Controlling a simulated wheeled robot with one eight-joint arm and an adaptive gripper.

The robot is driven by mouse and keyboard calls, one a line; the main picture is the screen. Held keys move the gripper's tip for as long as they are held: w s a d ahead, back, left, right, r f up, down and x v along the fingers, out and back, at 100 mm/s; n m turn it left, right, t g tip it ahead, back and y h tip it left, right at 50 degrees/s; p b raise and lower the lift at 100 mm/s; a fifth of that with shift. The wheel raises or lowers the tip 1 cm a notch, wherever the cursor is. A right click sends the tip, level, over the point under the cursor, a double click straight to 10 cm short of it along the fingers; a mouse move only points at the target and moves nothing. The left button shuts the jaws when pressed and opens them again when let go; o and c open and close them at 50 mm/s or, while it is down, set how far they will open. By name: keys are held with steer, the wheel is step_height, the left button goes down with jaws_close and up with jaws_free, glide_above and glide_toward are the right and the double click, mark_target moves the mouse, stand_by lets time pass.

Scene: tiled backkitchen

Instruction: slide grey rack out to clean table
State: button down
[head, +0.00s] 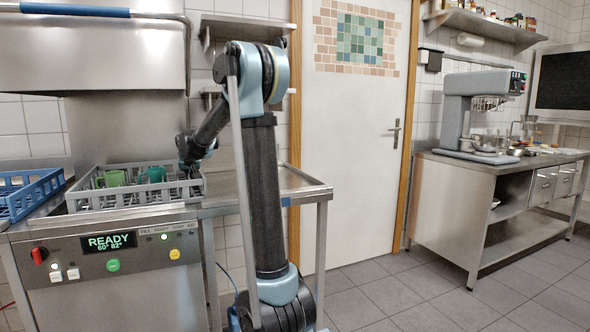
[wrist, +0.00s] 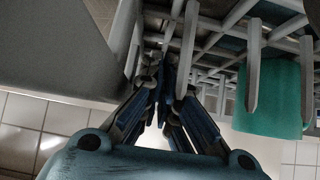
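The grey rack (head: 135,197) sits in the dishwasher under the raised hood, in the head view. It holds green and teal cups (head: 112,178). In the wrist view the rack's grey bars and posts (wrist: 254,70) fill the upper right, with a teal cup (wrist: 272,95) among them. My gripper (wrist: 160,72) is at the rack's right end wall, its fingers drawn together with the tips at the bars. It looks shut on the rack's wall, though the tips are partly hidden in shadow. The clean table (head: 302,184) is the steel surface just right of the rack.
A blue rack (head: 30,195) stands at the left. The dishwasher hood (head: 95,50) hangs above the grey rack. The visible part of the clean table is bare. A door (head: 355,130) and a counter with a mixer (head: 470,110) are farther right.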

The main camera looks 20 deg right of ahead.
steer(key=shift+d, duration=23.25)
steer(key=shift+a, duration=0.3)
steer(key=shift+a+r, duration=0.1)
steer(key=shift+a, duration=0.5)
step_height(320, 180, up, 8)
